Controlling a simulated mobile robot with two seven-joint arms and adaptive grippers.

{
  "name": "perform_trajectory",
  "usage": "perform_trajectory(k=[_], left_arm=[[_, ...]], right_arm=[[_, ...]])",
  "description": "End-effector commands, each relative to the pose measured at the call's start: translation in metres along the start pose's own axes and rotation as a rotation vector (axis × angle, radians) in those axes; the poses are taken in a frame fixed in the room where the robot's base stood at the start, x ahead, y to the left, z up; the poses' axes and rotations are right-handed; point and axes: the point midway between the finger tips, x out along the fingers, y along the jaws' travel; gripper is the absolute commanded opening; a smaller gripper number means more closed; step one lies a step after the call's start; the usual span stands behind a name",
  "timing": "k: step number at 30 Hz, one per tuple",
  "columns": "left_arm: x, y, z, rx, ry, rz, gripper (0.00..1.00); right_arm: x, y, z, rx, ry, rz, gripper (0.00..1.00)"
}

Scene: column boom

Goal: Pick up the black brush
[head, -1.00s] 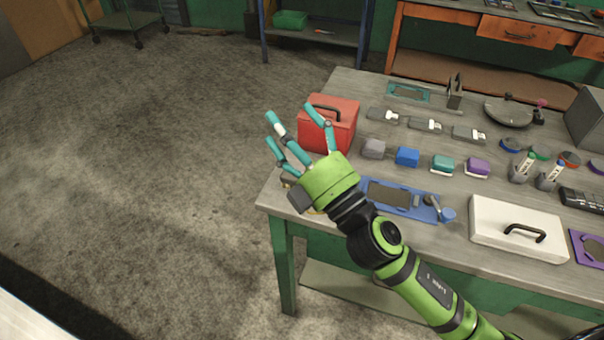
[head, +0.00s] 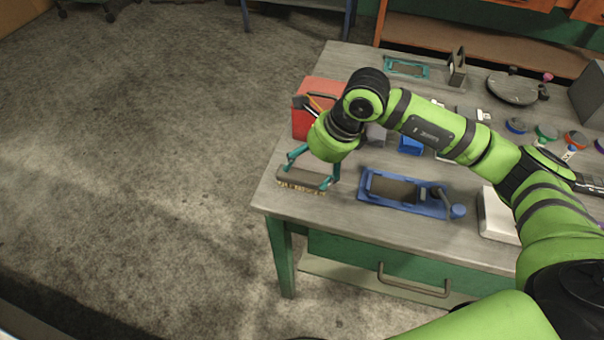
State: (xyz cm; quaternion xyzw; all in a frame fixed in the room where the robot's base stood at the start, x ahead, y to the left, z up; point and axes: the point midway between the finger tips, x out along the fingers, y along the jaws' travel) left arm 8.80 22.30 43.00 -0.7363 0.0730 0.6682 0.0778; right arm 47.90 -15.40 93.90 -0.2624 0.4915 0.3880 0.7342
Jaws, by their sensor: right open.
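The black brush (head: 304,180), a dark bar with pale bristles along its lower edge, lies on the workbench near its left edge. My right gripper (head: 314,168) points down over it, open. Its teal fingers are spread, one near the brush's back left and one near its right end. I cannot tell whether they touch the brush. My left gripper is not in view.
A red box (head: 302,122) stands just behind my right gripper. A blue tool frame (head: 405,192) lies right of the brush, and a white case (head: 497,215) further right. Several small items sit behind my arm. The bench's front left corner is clear.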

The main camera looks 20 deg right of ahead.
Motion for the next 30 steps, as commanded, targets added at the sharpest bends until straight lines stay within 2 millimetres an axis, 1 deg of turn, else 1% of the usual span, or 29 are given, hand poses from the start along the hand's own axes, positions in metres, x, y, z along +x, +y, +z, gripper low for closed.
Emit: perform_trajectory(k=[1, 6, 9, 12, 30], left_arm=[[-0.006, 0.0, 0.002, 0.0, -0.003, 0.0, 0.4], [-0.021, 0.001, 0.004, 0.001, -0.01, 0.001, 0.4], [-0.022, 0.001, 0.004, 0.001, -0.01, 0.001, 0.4], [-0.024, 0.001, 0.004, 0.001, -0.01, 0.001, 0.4], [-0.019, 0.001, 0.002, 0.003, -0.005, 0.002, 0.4]], right_arm=[[0.004, 0.002, 0.0, 0.002, 0.002, 0.005, 0.82], [0.028, 0.005, -0.001, 0.002, 0.001, 0.007, 0.82], [0.043, 0.004, -0.001, 0.001, -0.002, 0.006, 0.82], [0.051, 0.004, -0.002, 0.0, -0.002, 0.005, 0.82], [0.055, 0.004, -0.003, 0.0, -0.004, 0.004, 0.82]])
